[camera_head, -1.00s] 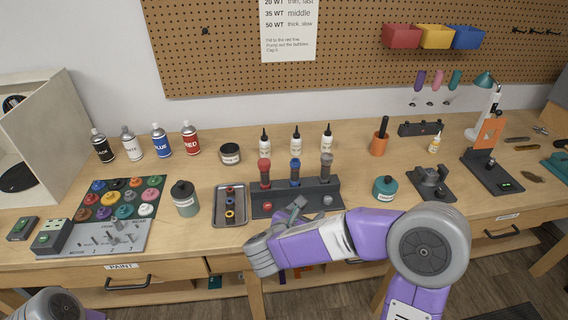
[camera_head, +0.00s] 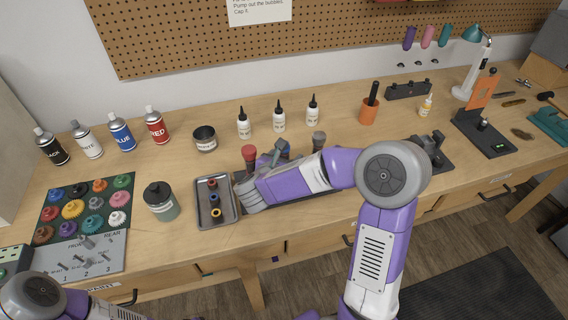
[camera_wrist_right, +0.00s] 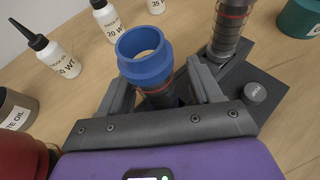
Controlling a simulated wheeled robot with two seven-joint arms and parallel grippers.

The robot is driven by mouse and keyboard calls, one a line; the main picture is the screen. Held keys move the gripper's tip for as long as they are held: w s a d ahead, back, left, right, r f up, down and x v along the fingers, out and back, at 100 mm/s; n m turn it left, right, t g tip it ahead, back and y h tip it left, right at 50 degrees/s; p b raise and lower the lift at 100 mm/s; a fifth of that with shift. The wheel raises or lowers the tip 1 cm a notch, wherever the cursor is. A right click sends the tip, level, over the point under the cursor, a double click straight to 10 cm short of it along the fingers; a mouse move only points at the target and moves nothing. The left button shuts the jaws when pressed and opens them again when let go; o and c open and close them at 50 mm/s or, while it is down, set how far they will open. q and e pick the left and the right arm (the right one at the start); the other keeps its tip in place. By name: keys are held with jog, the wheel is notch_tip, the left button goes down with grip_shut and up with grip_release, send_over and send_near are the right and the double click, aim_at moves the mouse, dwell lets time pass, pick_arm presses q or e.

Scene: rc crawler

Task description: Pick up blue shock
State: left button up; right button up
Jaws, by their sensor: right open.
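The blue shock (camera_wrist_right: 145,58) stands upright with its blue ring-shaped top towards the camera in the right wrist view. In the head view only a little blue (camera_head: 283,145) shows behind my right arm. My right gripper (camera_wrist_right: 163,92) is open, with one finger on each side of the shock's body below the blue top. I cannot tell whether the fingers touch it. The dark shock stand (camera_wrist_right: 262,92) is under it, mostly hidden by my arm in the head view. Part of my left arm shows at the lower left, but its gripper does not.
A red-topped shock (camera_head: 249,152) and a grey-topped shock (camera_head: 319,138) stand on either side. Several white oil bottles (camera_head: 279,119) are behind. A metal tray (camera_head: 229,206) with small rings lies left of the stand. An orange cup (camera_head: 369,111) stands further right.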

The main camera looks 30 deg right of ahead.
jog(key=shift+w+d+f, duration=0.1)
jog(key=shift+w+d, duration=0.1)
jog(key=shift+d, duration=0.05)
jog(key=shift+c, duration=0.5)
jog(key=c, duration=1.1)
